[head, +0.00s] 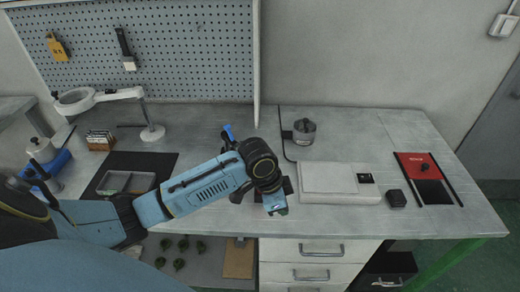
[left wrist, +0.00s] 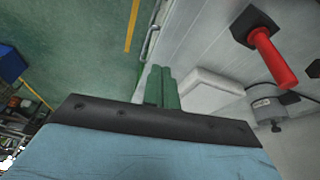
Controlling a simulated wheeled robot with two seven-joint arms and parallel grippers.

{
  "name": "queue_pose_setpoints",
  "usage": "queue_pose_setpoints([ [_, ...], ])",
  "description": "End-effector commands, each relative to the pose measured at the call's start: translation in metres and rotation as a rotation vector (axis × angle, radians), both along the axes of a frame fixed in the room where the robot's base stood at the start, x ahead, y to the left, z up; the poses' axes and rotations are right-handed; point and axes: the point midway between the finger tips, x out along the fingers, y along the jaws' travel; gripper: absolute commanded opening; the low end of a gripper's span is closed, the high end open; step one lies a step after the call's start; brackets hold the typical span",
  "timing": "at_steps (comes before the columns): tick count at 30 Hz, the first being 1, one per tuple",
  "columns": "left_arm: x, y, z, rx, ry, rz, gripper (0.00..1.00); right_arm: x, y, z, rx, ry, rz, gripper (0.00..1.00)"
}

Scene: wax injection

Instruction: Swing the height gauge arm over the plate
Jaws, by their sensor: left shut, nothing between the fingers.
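My left gripper (head: 276,208) is at the table's front edge, left of a white block-like unit (head: 341,198) with a pale flat top (head: 335,176). Its green fingers (left wrist: 160,88) are together and empty in the left wrist view, and the white unit (left wrist: 210,91) shows beside them. I cannot make out a height gauge arm or its plate for certain. A blue-topped upright part (head: 229,132) stands behind my left wrist, and dark parts show around the gripper; my arm hides most of what is there. My right gripper is not in view.
A grey pot (head: 304,131) stands behind the white unit. A ring-headed stand (head: 152,133) and a grey tray (head: 126,182) are left. The back-right table is clear.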

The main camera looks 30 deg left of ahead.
Motion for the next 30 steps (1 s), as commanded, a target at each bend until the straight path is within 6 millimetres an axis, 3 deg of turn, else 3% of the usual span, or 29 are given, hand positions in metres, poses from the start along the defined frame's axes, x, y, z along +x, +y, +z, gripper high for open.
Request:
queue_pose_setpoints([
  [5,0.053,0.045,0.035,0.029,-0.001,-0.026,0.00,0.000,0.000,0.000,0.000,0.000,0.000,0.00],
  [9,0.091,0.092,0.076,0.030,-0.004,-0.007,0.00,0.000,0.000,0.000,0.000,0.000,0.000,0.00],
  [13,0.112,0.124,0.108,0.014,-0.016,0.019,0.00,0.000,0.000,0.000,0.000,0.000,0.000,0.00],
  [16,0.120,0.138,0.123,0.002,-0.023,0.034,0.00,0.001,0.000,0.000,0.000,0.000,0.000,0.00],
  [22,0.125,0.141,0.119,-0.006,-0.024,0.039,0.00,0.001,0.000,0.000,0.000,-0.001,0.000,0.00],
  [30,0.137,0.126,0.068,-0.006,-0.022,0.040,0.00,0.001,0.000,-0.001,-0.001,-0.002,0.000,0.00],
])
